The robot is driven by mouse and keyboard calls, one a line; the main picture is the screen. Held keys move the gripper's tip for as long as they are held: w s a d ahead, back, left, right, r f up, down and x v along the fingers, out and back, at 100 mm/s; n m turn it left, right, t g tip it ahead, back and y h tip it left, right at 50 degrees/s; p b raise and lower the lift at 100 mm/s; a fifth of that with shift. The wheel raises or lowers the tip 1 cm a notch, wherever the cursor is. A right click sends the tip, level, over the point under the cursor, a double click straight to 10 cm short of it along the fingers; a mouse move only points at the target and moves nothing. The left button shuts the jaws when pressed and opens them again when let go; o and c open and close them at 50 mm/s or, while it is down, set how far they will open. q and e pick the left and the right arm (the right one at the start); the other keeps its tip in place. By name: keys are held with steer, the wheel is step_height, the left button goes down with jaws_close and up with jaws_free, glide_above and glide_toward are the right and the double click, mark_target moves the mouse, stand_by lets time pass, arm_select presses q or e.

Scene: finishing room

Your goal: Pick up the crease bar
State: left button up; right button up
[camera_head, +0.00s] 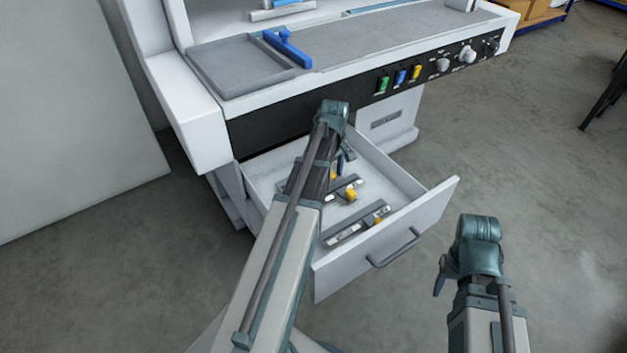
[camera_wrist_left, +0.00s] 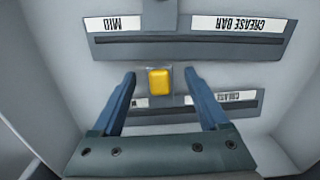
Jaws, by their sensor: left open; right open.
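Dark bars with white labels and yellow grips lie in the open drawer in the head view: one near the front (camera_head: 345,232) and one behind it (camera_head: 342,191). In the left wrist view the upper bar (camera_wrist_left: 190,48) has upside-down labels reading "MID" and "CREASE BAR". A lower bar (camera_wrist_left: 165,116) is partly covered by my fingers. A yellow grip (camera_wrist_left: 158,82) shows between the fingertips of my open left gripper (camera_wrist_left: 159,74), with gaps on both sides. In the head view my left forearm hides part of the drawer. My right gripper (camera_head: 440,278) is right of the drawer, away from the bars.
The white drawer (camera_head: 375,257) is pulled out from the machine, its handle facing front. A machine panel (camera_head: 290,133) with coloured switches and knobs overhangs the drawer. A blue-handled tool (camera_head: 288,48) lies on top.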

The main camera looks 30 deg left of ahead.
arm_select(q)
jaws_close()
stand_by(0.4)
